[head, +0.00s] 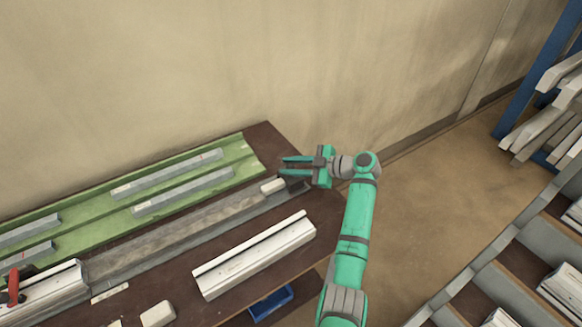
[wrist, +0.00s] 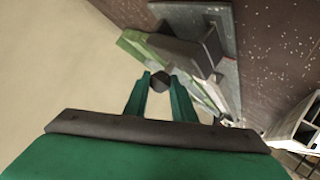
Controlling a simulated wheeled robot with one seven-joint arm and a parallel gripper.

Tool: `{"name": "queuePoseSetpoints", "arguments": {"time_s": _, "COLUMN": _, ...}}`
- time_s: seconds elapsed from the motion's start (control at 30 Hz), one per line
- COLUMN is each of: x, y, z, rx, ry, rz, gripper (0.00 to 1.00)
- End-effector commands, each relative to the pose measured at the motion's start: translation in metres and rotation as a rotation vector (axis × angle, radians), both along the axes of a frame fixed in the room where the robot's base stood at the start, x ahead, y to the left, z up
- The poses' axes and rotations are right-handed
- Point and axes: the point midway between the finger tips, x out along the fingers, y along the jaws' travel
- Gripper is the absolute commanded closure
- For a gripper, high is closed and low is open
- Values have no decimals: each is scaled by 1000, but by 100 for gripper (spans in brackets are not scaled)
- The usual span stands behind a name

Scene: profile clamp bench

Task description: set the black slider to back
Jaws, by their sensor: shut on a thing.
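The black slider shows in the wrist view as a dark block (wrist: 185,52) with a dark, many-sided knob (wrist: 160,81) on its near side. It sits on a grey rail. My gripper (wrist: 159,84) has its two green fingers on either side of the knob and is shut on it. In the head view my gripper (head: 286,166) is at the right end of the long grey rail (head: 190,228). The slider there is mostly hidden under the fingers.
A pale block (head: 272,186) sits on the rail just left of my gripper. A green tray (head: 190,180) with grey bars lies behind the rail. A white profile (head: 255,257) lies in front. A red-handled clamp (head: 14,287) stands at far left. Racks with profiles stand right.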

Motion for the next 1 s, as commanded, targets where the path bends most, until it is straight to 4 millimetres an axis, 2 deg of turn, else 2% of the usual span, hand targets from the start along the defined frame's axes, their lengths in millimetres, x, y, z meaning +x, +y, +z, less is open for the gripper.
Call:
{"name": "queuePoseSetpoints", "arguments": {"time_s": 0.27, "x": 3, "y": -6, "z": 0, "rx": -2, "ry": -2, "rz": -17, "gripper": 100}}
{"name": "queuePoseSetpoints", "arguments": {"time_s": 0.3, "x": 3, "y": -6, "z": 0, "rx": -2, "ry": -3, "rz": -17, "gripper": 69}}
{"name": "queuePoseSetpoints", "arguments": {"time_s": 0.37, "x": 3, "y": -6, "z": 0, "rx": -1, "ry": -3, "rz": -17, "gripper": 58}}
{"name": "queuePoseSetpoints", "arguments": {"time_s": 0.73, "x": 1, "y": -7, "z": 2, "rx": -1, "ry": -3, "rz": -11, "gripper": 58}}
{"name": "queuePoseSetpoints", "arguments": {"time_s": 0.87, "x": -4, "y": -21, "z": 7, "rx": 0, "ry": -3, "rz": -14, "gripper": 58}}
{"name": "queuePoseSetpoints", "arguments": {"time_s": 1.0, "x": -14, "y": -44, "z": 16, "rx": -1, "ry": -4, "rz": -14, "gripper": 58}}
